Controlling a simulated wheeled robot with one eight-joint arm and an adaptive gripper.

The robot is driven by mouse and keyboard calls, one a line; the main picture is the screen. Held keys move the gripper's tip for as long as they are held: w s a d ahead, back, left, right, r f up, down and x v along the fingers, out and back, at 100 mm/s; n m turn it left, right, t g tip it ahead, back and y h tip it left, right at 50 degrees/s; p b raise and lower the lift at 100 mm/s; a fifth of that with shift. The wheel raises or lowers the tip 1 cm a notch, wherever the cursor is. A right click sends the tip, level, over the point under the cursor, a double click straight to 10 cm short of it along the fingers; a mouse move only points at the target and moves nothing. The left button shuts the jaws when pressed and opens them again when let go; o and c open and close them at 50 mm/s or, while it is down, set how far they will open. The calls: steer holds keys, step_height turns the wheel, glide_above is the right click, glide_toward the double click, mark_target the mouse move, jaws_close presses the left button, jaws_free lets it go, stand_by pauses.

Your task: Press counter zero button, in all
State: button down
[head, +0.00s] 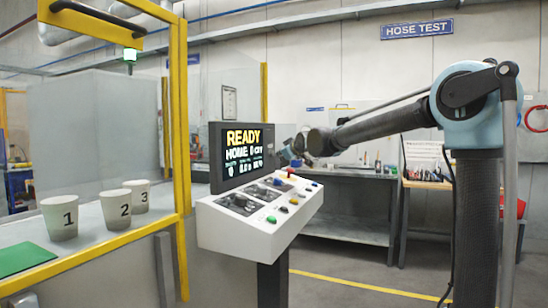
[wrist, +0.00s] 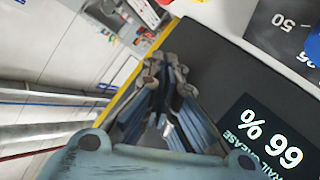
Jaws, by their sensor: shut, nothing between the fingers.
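A white sloped control panel (head: 245,222) stands on a post in the head view. I cannot read which is the counter zero button. A black screen (head: 242,155) behind the panel shows "READY" and smaller text. My gripper (head: 293,148) is at the screen's right side, partly hidden, apart from the buttons. In the wrist view my gripper (wrist: 165,62) is shut and empty, over a dark surface beside the display (wrist: 265,140).
Left, a yellow-framed cell (head: 182,120) with clear panels holds cups numbered 1 (head: 59,218), 2 (head: 115,209) and 3 (head: 137,196), and a green mat (head: 22,258). A grey workbench (head: 350,190) stands behind the panel. Floor with a yellow line (head: 360,287) is open at lower right.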

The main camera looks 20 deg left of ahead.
steer(key=shift+d, duration=0.2)
steer(key=d, duration=0.4)
steer(key=shift+s+d, duration=0.2)
steer(key=shift+d, duration=0.2)
stand_by(0.8)
steer(key=s+d+f+m+g+h, duration=0.15)
steer(key=s+d+f, duration=0.35)
steer(key=d, duration=0.6)
steer(key=s+d+f+m+g+h, duration=0.1)
steer(key=s+d+f+m+h, duration=0.25)
steer(key=d+f, duration=0.45)
steer(key=s+d+f+m+g+h, duration=0.1)
steer(key=s+d+f, duration=0.35)
steer(key=d, duration=0.85)
steer(key=s+d+f+m+g+h, duration=0.1)
steer(key=s+d+f+m, duration=0.1)
steer(key=s+d+f, duration=0.4)
steer(key=s+d+f+m+g+h, duration=0.1)
steer(key=s+d+f, duration=0.5)
steer(key=s, duration=0.6)
steer(key=s+d+f+m+g+h, duration=0.1)
steer(key=s+d+f+m+g, duration=0.2)
steer(key=s+d+f, duration=0.3)
steer(key=s+f+m, duration=0.1)
steer(key=s+f, duration=0.1)
steer(key=s, duration=0.2)
steer(key=shift+f+m+h, duration=0.2)
steer(key=shift+m+h, duration=0.2)
